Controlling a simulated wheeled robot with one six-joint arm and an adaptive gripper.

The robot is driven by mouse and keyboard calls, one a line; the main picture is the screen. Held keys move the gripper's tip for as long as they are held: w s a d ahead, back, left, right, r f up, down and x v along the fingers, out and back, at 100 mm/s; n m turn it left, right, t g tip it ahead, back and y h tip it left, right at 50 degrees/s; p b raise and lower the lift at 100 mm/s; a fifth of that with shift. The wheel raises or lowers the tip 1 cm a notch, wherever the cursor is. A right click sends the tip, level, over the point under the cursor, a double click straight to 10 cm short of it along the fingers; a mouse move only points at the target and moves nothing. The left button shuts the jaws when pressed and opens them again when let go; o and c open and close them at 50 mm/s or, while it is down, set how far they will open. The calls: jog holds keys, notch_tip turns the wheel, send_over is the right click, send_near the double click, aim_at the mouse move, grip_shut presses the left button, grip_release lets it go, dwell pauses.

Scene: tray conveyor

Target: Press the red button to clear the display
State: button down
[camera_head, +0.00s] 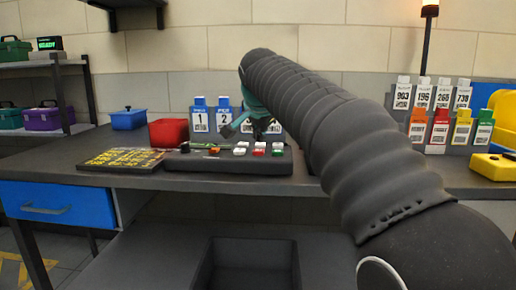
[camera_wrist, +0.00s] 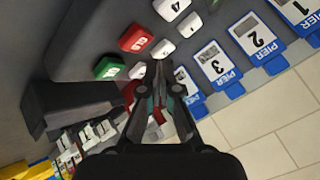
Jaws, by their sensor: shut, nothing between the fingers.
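The red button (camera_wrist: 136,38) sits on a dark console beside a green button (camera_wrist: 109,68) and several white buttons (camera_wrist: 190,24). In the head view the red button (camera_head: 259,152) is in the console's front row. My gripper (camera_wrist: 160,78) is shut and empty. In the wrist view its tips appear below and right of the red button, near a white button. In the head view my gripper (camera_head: 262,128) hangs over the back of the console; I cannot tell its exact height. A small display (camera_head: 49,43) with green text stands on the left shelf.
A dark panel with yellow writing (camera_head: 122,159) lies left of the console (camera_head: 225,166). A red bin (camera_head: 168,132) and blue bin (camera_head: 128,119) stand behind it. Numbered blue pier holders (camera_head: 199,117) stand along the wall. Coloured card holders (camera_head: 440,130) stand at the right.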

aim_at(259, 151)
jog(key=shift+r+p, duration=1.75)
jog(key=shift+r, duration=0.4)
jog(key=shift+f, duration=0.1)
jog(key=s+d+f+n+g, duration=0.15)
jog(key=s+d+f, duration=0.25)
jog(key=s+d, duration=0.45)
jog(key=s+d+f+n+g, duration=0.1)
jog(key=s+d+f+n, duration=0.2)
jog(key=s+f, duration=0.8)
jog(key=s+d+f+n+g, duration=0.1)
jog(key=s+d+f+n, duration=0.2)
jog(key=s+d+f, duration=0.4)
jog(key=s+f, duration=0.5)
jog(key=s, duration=0.5)
jog(key=shift+s+d+f+n+h, duration=0.25)
jog(key=shift+s+f+n+h, duration=0.05)
jog(key=shift+s+n, duration=0.05)
jog(key=c, duration=1.9)
grip_release()
